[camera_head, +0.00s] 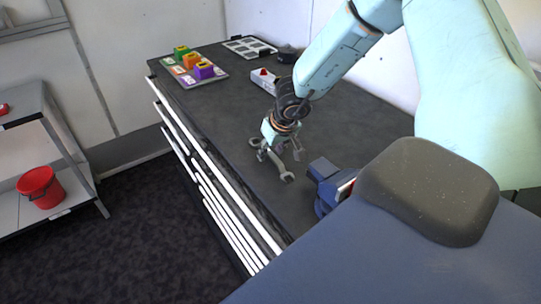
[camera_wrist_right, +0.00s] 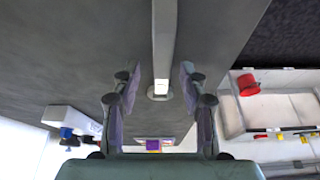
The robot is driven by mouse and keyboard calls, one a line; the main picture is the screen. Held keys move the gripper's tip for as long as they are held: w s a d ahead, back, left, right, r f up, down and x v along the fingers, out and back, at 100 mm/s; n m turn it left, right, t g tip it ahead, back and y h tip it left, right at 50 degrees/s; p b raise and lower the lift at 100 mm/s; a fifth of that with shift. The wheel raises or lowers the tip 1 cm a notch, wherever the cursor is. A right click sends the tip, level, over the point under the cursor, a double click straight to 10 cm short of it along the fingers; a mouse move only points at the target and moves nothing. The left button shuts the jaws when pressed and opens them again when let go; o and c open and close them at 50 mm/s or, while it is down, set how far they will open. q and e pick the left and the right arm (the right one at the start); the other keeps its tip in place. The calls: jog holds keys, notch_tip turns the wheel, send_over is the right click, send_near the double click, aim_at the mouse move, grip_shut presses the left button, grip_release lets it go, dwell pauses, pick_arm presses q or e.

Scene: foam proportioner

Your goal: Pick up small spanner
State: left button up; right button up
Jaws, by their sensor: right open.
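The small spanner (camera_head: 277,165) is a grey metal tool on the dark bench top, with one end toward the bench's front edge. In the right wrist view the spanner (camera_wrist_right: 164,45) runs from the top edge down to a rounded end between the fingers. My right gripper (camera_head: 279,147) is low over the bench at the spanner, partly hiding it in the head view. The right gripper (camera_wrist_right: 158,88) is open, with one finger on each side of the spanner and gaps visible. Whether the spanner touches the bench all along cannot be told. My left gripper is not in view.
A blue vise-like object (camera_head: 325,182) stands on the bench close right of the gripper. A white box with red on top (camera_head: 263,79) and a tray of coloured blocks (camera_head: 213,79) lie farther back. A red bucket (camera_head: 40,187) sits on a shelf at left.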

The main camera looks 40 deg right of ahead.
jog(key=shift+w+a+f, duration=0.1)
jog(key=shift+f, duration=0.05)
jog(key=shift+a+r, duration=0.2)
jog(key=shift+d+f, duration=0.1)
jog(key=shift+d, duration=0.15)
jog(key=shift+f, duration=0.15)
jog(key=shift+p, duration=0.3)
jog(key=shift+a, duration=0.15)
